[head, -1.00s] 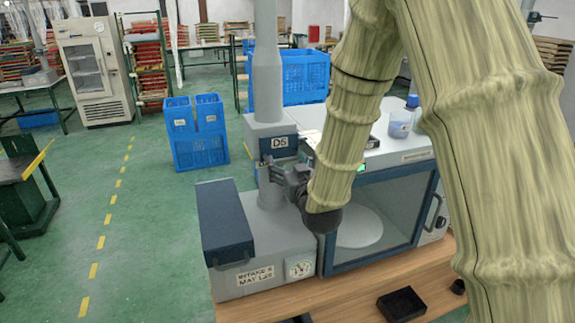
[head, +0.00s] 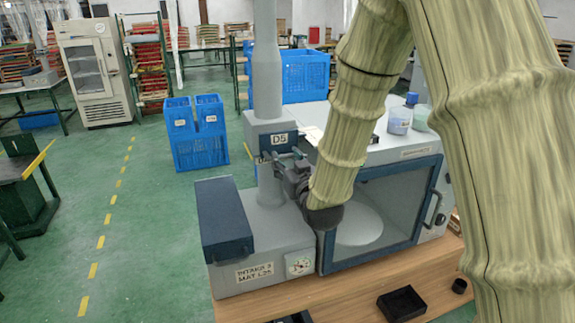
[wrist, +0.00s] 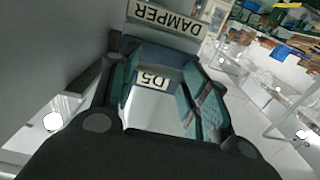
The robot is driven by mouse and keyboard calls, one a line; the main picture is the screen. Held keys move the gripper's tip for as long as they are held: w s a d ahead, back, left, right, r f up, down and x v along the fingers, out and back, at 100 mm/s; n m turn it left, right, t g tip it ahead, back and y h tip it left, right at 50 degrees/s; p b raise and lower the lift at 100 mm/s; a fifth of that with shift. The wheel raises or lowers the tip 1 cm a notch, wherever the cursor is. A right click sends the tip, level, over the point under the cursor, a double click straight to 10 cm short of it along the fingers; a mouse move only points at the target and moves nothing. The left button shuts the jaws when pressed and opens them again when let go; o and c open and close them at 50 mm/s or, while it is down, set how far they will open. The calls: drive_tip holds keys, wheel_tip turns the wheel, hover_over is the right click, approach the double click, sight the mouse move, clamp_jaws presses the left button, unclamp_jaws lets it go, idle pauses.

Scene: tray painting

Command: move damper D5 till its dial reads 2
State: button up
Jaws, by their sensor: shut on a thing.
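Damper D5 (head: 279,140) is a grey upright duct with a dark blue, labelled block, standing on the grey intake box. My gripper (head: 268,161) is at the front of the duct, just below the D5 label, and is shut on the damper's handle. In the wrist view the D5 tag (wrist: 153,79) shows between my two fingers (wrist: 158,98), with a DAMPER label (wrist: 165,18) beyond. The handle itself is mostly hidden by the fingers. The round white dial (head: 299,264) is on the box's front; its needle is too small to read.
A cabinet with a glass front (head: 385,210) stands right of the intake box, with jars (head: 399,121) on top. A dark blue lid block (head: 222,215) is at the left. A black tray (head: 401,304) lies on the wooden bench (head: 350,290). Blue crates (head: 197,150) stand on the floor behind.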

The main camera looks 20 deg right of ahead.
drive_tip(key=shift+w+r, duration=0.15)
drive_tip(key=o, duration=2.1)
drive_tip(key=shift+o, duration=0.4)
drive_tip(key=shift+d, duration=0.2)
drive_tip(key=shift+a, duration=0.1)
drive_tip(key=shift+a, duration=0.1)
drive_tip(key=shift+s, duration=0.35)
drive_tip(key=s, duration=0.7)
drive_tip(key=shift+d, duration=0.25)
drive_tip(key=shift+c, duration=0.4)
